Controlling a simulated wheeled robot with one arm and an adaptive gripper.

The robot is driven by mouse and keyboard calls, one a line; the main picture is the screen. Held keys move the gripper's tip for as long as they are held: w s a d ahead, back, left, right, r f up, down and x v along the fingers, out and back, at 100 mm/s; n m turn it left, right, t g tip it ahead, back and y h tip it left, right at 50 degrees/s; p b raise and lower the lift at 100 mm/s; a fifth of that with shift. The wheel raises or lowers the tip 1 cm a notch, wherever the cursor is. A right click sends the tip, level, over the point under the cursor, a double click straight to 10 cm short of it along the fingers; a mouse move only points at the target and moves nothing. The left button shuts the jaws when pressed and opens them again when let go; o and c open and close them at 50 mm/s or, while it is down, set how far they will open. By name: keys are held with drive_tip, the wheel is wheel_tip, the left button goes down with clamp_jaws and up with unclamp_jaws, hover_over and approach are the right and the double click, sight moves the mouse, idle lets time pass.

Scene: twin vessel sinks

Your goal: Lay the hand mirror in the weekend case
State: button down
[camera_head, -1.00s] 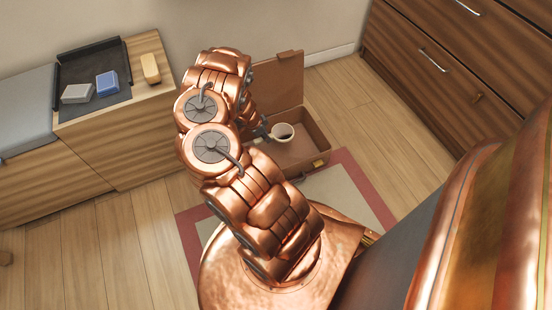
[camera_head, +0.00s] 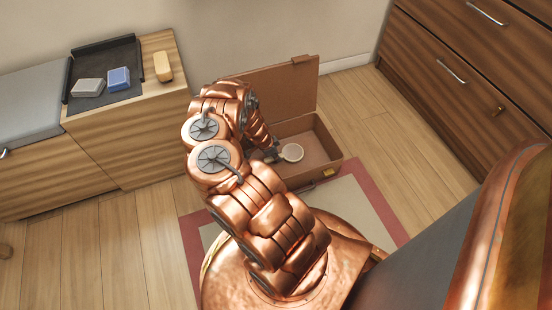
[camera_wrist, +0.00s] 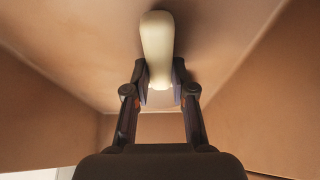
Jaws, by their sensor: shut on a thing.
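The weekend case (camera_head: 285,92) is a brown open case on the floor, its lid leaning back toward the wall. The hand mirror (camera_head: 292,152) shows as a pale round disc over the inside of the case. My gripper (camera_head: 271,153) is at the left of the disc, partly covered by my arm. In the wrist view my gripper (camera_wrist: 159,88) is shut on the mirror's cream handle (camera_wrist: 157,45), with brown case surfaces around it. I cannot tell whether the mirror touches the case floor.
A wooden cabinet (camera_head: 130,135) at left carries a black tray (camera_head: 105,70) with a grey and a blue block, and a tan block (camera_head: 163,66) beside it. Dark drawers (camera_head: 455,95) stand at right. A red-bordered rug (camera_head: 375,205) lies in front of the case.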

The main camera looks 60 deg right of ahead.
drive_tip(key=shift+f, duration=0.25)
drive_tip(key=shift+f, duration=0.2)
drive_tip(key=c, duration=1)
unclamp_jaws()
drive_tip(key=shift+r, duration=0.1)
drive_tip(key=p+v, duration=0.4)
drive_tip(key=v, duration=0.8)
drive_tip(key=shift+a+p, duration=0.1)
drive_tip(key=shift+p, duration=0.3)
